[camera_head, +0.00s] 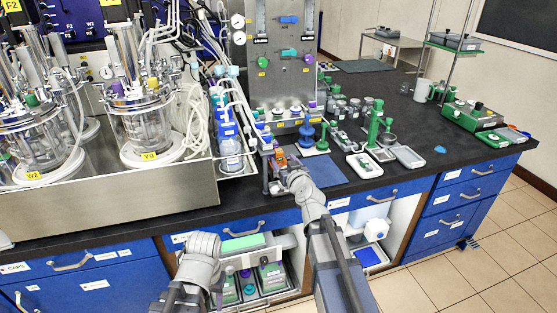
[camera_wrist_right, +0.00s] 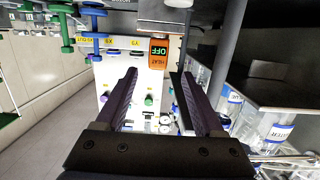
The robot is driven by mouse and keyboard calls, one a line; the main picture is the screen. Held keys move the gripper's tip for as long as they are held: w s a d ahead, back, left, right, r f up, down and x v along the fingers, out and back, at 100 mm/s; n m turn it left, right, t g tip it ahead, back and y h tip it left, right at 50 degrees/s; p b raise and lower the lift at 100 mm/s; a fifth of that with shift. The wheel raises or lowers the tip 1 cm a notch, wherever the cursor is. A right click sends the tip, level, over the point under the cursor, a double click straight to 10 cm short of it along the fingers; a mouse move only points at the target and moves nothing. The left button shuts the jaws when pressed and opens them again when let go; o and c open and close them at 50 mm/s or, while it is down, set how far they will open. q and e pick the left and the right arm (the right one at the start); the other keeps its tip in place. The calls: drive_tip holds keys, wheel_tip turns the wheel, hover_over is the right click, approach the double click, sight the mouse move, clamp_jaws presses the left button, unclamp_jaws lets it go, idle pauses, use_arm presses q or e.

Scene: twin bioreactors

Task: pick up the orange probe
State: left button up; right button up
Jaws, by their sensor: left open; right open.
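I cannot make out the orange probe for certain. A small orange patch (camera_head: 281,156) shows just beyond my right gripper in the head view. My right gripper (camera_head: 277,172) is over the bench near its front edge. In the right wrist view my right gripper (camera_wrist_right: 154,88) has its two dark fingers wide apart, with nothing between them. An orange panel reading HEAT OFF (camera_wrist_right: 159,54) appears upside down beyond the fingertips. My left arm's grey end (camera_head: 201,246) is low in front of the cabinets, its fingers hard to make out.
A steel tray (camera_head: 120,205) with glass bioreactors fills the left of the bench. Blue-capped bottles (camera_head: 230,148) stand left of my right gripper. A blue mat (camera_head: 322,171) lies to its right. Green stands (camera_head: 374,128) and small trays are further right.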

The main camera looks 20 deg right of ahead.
sight(280, 155)
drive_tip(key=shift+w+d+f+b, duration=0.1)
drive_tip(key=shift+w+f+b, duration=0.1)
drive_tip(key=shift+w, duration=0.75)
drive_tip(key=shift+w+a+f+b, duration=0.1)
drive_tip(key=shift+w+f+b, duration=0.1)
drive_tip(key=shift+w, duration=0.7)
drive_tip(key=shift+w+d+f+b, duration=0.1)
drive_tip(key=shift+w+f+b, duration=0.1)
drive_tip(key=shift+w, duration=0.75)
drive_tip(key=shift+s, duration=0.1)
clamp_jaws()
